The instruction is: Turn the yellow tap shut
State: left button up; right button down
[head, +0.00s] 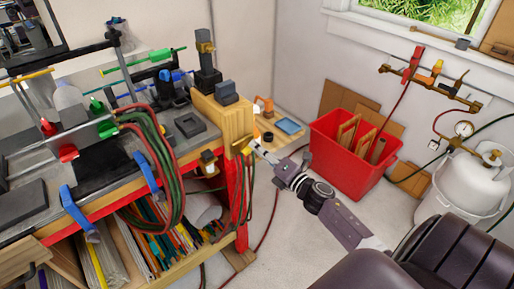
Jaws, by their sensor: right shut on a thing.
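A small yellow tap (241,143) shows at the right end of the workbench, by the wooden block. My right gripper (255,147) reaches it from the right, shut on its yellow handle. The fingers are small in the picture and hide part of the tap, so its exact angle cannot be told. My left gripper is not in view.
Red and green hoses (160,165) hang over the bench front. A red crate (345,168) and a white gas cylinder (462,190) stand to the right. A wall manifold (432,87) has several coloured handles.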

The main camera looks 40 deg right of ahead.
jog(key=m, duration=0.2)
jog(key=f+m, duration=0.1)
jog(key=m, duration=0.2)
jog(key=shift+d+p, duration=0.1)
jog(key=shift+p, duration=0.2)
jog(key=shift+m, duration=0.3)
jog(key=c, duration=2)
grip_release()
jog(key=shift+s, duration=0.1)
jog(key=s, duration=0.8)
jog(key=s+d, duration=0.1)
jog(key=s, duration=0.2)
jog(key=shift+s, duration=0.4)
